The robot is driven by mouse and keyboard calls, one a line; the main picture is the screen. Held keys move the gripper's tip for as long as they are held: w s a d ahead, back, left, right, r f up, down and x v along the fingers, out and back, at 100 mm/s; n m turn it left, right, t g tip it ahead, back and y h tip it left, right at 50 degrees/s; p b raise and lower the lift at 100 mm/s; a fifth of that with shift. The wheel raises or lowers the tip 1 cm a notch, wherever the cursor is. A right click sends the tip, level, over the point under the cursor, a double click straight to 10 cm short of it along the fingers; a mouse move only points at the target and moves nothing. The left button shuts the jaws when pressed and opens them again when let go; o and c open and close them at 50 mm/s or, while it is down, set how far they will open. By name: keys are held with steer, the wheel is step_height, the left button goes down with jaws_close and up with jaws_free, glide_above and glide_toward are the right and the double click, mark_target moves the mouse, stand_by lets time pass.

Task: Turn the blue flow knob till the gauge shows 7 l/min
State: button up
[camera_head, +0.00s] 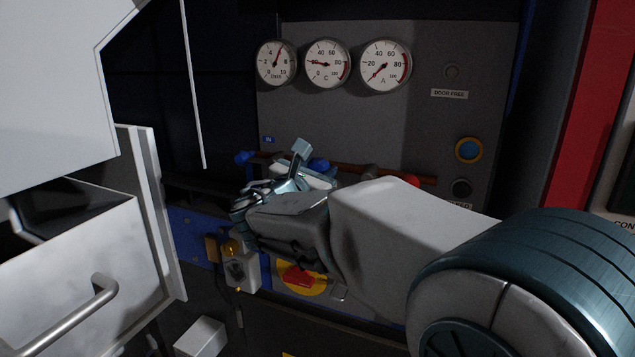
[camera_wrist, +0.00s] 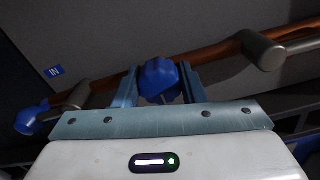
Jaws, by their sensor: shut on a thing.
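The blue flow knob (camera_wrist: 158,79) sits between the two fingers of my gripper (camera_wrist: 158,92) in the wrist view. The gripper is shut on it. In the head view a blue piece, seemingly the same knob (camera_head: 319,165), shows just right of a raised finger of my gripper (camera_head: 301,158); the gripper hides much of it. The flow gauge (camera_head: 275,63), marked 0 to 10, is the leftmost of three dials. Its red needle points up and slightly right, around 6; the exact reading is too small to tell.
A copper-brown pipe (camera_wrist: 218,54) runs behind the knob, with a grey handle (camera_wrist: 263,50) to the right and a blue end piece (camera_wrist: 31,118) to the left. Below my arm is a red switch on a yellow disc (camera_head: 299,277). A white drawer unit (camera_head: 75,265) stands at left.

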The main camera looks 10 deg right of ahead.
steer(key=m+b, duration=0.2)
steer(key=b, duration=0.1)
steer(key=shift+f, duration=0.25)
steer(key=shift+r+m+b, duration=0.2)
steer(key=shift+m+b, duration=0.15)
steer(key=shift+m, duration=0.05)
steer(key=o, duration=1)
steer(key=b+v, duration=0.2)
steer(key=v, duration=1.2)
